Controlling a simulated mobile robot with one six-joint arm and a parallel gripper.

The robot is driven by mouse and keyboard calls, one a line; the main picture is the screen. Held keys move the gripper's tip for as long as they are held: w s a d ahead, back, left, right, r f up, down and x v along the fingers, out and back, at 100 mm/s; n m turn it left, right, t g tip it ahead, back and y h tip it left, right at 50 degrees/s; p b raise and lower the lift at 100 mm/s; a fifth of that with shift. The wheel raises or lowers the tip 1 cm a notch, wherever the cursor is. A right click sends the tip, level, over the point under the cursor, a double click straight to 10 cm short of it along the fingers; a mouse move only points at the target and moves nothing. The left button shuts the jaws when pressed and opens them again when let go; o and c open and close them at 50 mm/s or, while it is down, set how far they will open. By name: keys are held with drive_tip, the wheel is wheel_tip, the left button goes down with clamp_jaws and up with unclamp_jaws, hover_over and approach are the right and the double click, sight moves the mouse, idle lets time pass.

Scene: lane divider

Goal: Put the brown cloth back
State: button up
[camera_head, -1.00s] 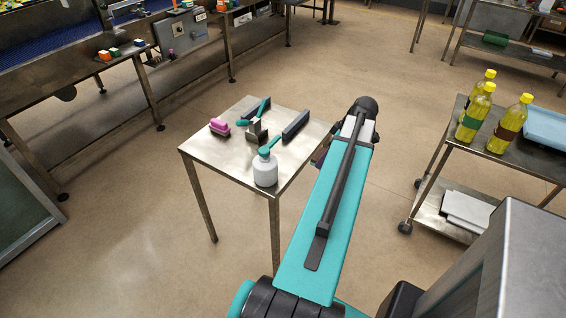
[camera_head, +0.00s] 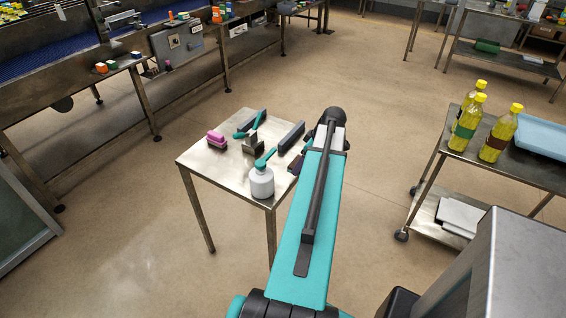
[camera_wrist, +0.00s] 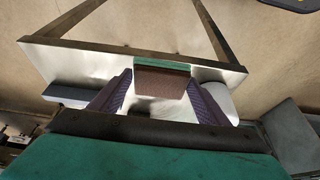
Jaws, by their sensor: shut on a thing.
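The brown cloth (camera_wrist: 160,84) shows in the wrist view as a brown piece with a green band along its upper edge. It is between the two purple ribbed fingers of my gripper (camera_wrist: 161,76), which are shut on it. The metal side table (camera_head: 205,163) is below and behind it in that view; I cannot tell whether the cloth touches the top. In the head view my teal arm hides the cloth and most of the gripper at the table's right side.
On the table are a white spray bottle (camera_head: 261,183), a pink-topped brush (camera_head: 216,139), a teal-handled tool (camera_head: 244,130), a metal block (camera_head: 252,143) and a long dark block (camera_head: 291,136). A cart (camera_head: 459,143) with yellow bottles (camera_head: 467,118) stands right. The table's left front is clear.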

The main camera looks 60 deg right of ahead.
sight(294, 162)
drive_tip(key=w, duration=0.2)
drive_tip(key=w+p, duration=0.1)
drive_tip(key=w, duration=0.2)
drive_tip(key=w+a+p, duration=0.1)
drive_tip(key=w, duration=0.2)
drive_tip(key=shift+w+f, duration=0.15)
drive_tip(key=shift+f, duration=0.25)
drive_tip(key=shift+f+p, duration=0.1)
drive_tip(key=shift+p, duration=0.2)
drive_tip(key=shift+f+p, duration=0.8)
drive_tip(key=shift+f, duration=0.9)
drive_tip(key=shift+f, duration=0.1)
drive_tip(key=o, duration=1.1)
drive_tip(key=shift+r, duration=0.25)
drive_tip(key=shift+b+v, duration=0.45)
drive_tip(key=shift+v, duration=0.35)
drive_tip(key=shift+b+v, duration=1.6)
drive_tip(key=shift+v, duration=3.55)
